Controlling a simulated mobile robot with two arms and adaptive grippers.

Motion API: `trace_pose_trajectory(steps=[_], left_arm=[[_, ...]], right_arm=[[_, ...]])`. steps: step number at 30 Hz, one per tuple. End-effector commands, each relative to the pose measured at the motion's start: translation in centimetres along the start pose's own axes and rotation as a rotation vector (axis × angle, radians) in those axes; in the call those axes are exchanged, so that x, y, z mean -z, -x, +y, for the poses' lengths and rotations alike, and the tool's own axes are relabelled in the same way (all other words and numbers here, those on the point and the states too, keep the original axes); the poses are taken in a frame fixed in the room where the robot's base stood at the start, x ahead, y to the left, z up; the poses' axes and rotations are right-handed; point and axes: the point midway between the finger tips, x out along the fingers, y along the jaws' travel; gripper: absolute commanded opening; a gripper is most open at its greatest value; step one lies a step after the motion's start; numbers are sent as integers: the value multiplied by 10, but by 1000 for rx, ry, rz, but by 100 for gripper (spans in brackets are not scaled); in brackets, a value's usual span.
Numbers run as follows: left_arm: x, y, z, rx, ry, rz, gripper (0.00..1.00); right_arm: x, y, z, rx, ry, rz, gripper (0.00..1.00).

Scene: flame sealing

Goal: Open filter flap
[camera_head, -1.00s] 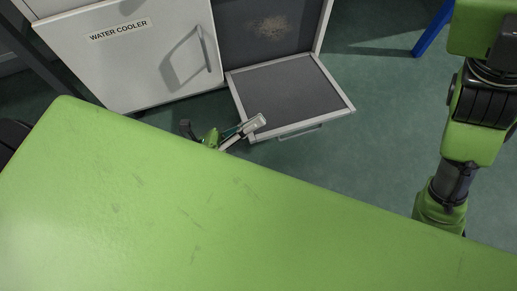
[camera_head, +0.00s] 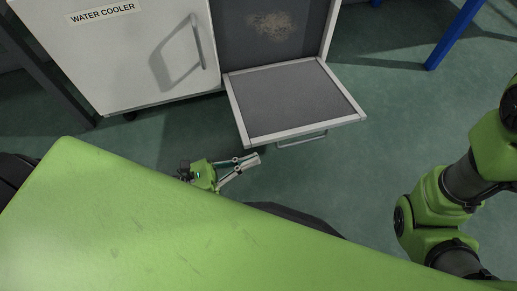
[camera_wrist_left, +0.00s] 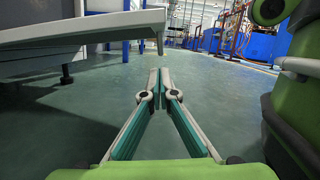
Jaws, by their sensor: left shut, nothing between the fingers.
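The filter flap (camera_head: 290,98), a grey panel in a pale frame with a bar handle (camera_head: 302,138) at its front edge, hangs folded down and open from the white water cooler cabinet (camera_head: 150,55). In the left wrist view the flap's edge (camera_wrist_left: 85,32) spans the upper left, above the floor. My left gripper (camera_head: 256,158) is just below and left of the flap's front edge in the head view, apart from it. Its fingertips meet in the left wrist view (camera_wrist_left: 159,72), shut and empty. My right arm is at the right; its gripper is out of view.
The cabinet door has its own vertical handle (camera_head: 198,40). Behind the flap, the opening shows a dark filter with a dusty patch (camera_head: 270,26). A blue leg (camera_head: 455,32) stands at upper right. Green floor (camera_head: 385,110) is clear right of the flap.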

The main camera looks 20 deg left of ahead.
Motion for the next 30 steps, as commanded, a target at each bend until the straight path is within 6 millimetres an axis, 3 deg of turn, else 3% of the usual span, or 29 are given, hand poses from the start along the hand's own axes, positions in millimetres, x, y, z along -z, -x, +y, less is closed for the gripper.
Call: trace_pose_trajectory(steps=[4,14,30], left_arm=[[1,-30,0,3,-2,-2,0],[-33,-35,0,0,0,-1,0],[-42,-38,0,-4,10,0,0]], right_arm=[[5,16,-3,1,1,0,0],[8,24,-5,1,1,0,0],[7,20,-4,1,0,0,0]])
